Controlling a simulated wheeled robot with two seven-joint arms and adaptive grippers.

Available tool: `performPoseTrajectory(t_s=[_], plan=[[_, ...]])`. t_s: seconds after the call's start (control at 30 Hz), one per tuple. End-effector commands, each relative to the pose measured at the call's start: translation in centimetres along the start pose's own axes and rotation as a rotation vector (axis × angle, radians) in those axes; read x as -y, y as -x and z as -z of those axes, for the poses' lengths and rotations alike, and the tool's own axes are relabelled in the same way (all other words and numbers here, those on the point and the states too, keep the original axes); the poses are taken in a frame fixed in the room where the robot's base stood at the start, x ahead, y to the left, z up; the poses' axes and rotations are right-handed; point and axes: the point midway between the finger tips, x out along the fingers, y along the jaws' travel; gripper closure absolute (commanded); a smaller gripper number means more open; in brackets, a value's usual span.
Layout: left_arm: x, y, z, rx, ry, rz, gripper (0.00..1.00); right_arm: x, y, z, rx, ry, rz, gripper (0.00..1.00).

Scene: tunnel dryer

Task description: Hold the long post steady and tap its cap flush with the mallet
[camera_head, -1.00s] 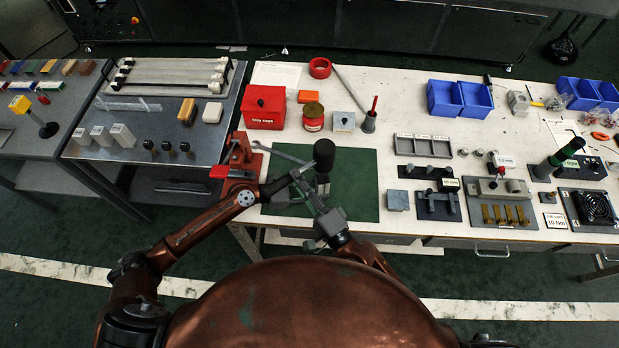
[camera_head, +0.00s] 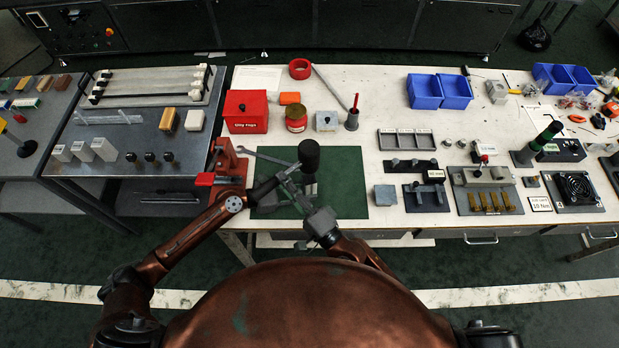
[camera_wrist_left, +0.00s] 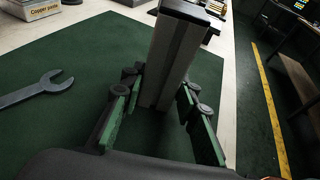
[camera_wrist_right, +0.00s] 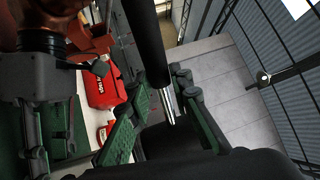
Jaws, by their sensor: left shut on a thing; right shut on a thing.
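A grey post (camera_wrist_left: 172,62) with a dark top stands over the green mat in the left wrist view. My left gripper (camera_head: 284,181) is shut on it, its green-padded fingers (camera_wrist_left: 160,98) on either side. My right gripper (camera_head: 303,196) is beside the left one over the mat. In the right wrist view its fingers (camera_wrist_right: 158,105) are around a dark rod (camera_wrist_right: 147,38) with a bright metal end, apparently the mallet's handle. A black cylindrical head (camera_head: 309,156) shows above both grippers in the head view. I cannot tell whether it touches the post; the cap is not clearly visible.
The green mat (camera_head: 350,198) lies at the bench's front, with a wrench (camera_wrist_left: 38,88) on it. A red vise (camera_head: 228,163) stands at its left edge. A red box (camera_head: 246,112), an orange-red jar (camera_head: 296,118) and a grey block (camera_head: 385,195) are close by.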

Motion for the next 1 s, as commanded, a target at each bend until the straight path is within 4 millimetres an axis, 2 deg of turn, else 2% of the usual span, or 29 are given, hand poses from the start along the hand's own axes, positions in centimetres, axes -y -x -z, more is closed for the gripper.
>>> performPoseTrajectory(t_s=[0.1,0.13,0.4,0.77,0.87,1.0], plan=[[0.0,0.0,0.0,0.000,0.000,0.000,0.93,0.2,0.0,0.0,-0.001,0.002,0.004,1.00],[0.0,0.0,0.0,0.000,0.000,0.000,0.70,0.2,0.0,0.0,-0.001,0.002,0.004,1.00],[0.0,0.0,0.0,0.000,0.000,0.000,0.51,0.2,0.0,0.0,-0.001,0.002,0.004,1.00],[0.0,0.5,0.0,-0.001,0.000,-0.001,0.51,0.2,0.0,0.0,-0.001,0.002,0.004,1.00],[-0.1,1.8,0.1,-0.002,0.001,-0.002,0.51,0.2,0.0,0.0,-0.001,0.002,0.004,1.00],[-0.1,4.5,0.2,-0.003,0.002,-0.003,0.51,0.2,0.0,0.0,-0.001,0.002,0.004,1.00]])
